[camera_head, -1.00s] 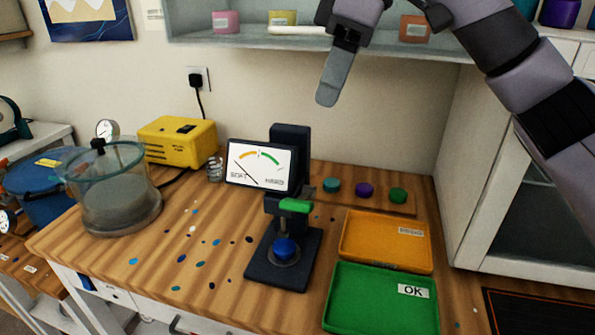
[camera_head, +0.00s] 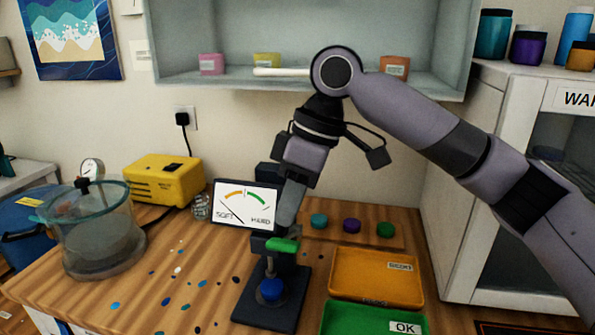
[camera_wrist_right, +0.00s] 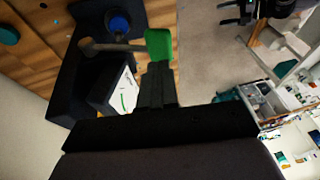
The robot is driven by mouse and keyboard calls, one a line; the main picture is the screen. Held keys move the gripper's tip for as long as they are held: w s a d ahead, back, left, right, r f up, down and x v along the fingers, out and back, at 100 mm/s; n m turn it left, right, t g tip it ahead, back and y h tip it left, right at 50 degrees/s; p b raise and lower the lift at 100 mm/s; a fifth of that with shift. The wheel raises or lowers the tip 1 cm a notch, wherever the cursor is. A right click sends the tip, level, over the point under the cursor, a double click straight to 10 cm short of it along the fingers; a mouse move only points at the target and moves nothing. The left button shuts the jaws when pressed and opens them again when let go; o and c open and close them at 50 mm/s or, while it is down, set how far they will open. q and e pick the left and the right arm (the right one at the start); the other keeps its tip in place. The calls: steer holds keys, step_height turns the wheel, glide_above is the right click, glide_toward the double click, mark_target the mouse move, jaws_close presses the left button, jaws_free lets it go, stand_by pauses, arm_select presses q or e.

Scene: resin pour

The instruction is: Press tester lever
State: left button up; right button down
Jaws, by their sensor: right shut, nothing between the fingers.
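The dark hardness tester (camera_head: 271,300) stands on the wooden bench with a SOFT/HARD dial (camera_head: 246,206) whose needle points toward SOFT. Its green-tipped lever (camera_head: 282,245) sticks out at the front. A blue resin piece (camera_head: 271,290) rests on the tester's base below; it also shows in the right wrist view (camera_wrist_right: 119,24). My right gripper (camera_head: 284,222) is shut and empty, pointing down just above the lever. In the right wrist view the green lever tip (camera_wrist_right: 159,44) is right at the fingertips; I cannot tell whether they touch. My left gripper is not in view.
An orange tray (camera_head: 345,290) and a green OK tray (camera_head: 340,320) lie right of the tester. Teal, purple and green pieces (camera_head: 385,230) sit on a board behind. A glass chamber (camera_head: 95,240) and yellow pump (camera_head: 165,180) stand left. A shelf (camera_head: 200,78) hangs above.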

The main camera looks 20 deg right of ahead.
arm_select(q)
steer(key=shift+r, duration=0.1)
arm_select(e)
steer(key=shift+s+a+f, duration=0.1)
steer(key=shift+s+f, duration=0.1)
steer(key=shift+f, duration=0.25)
steer(key=shift+s+a+f, duration=0.1)
steer(key=shift+s+f, duration=0.1)
steer(key=shift+f, duration=0.25)
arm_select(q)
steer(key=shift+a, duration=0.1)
arm_select(e)
steer(key=shift+f, duration=0.1)
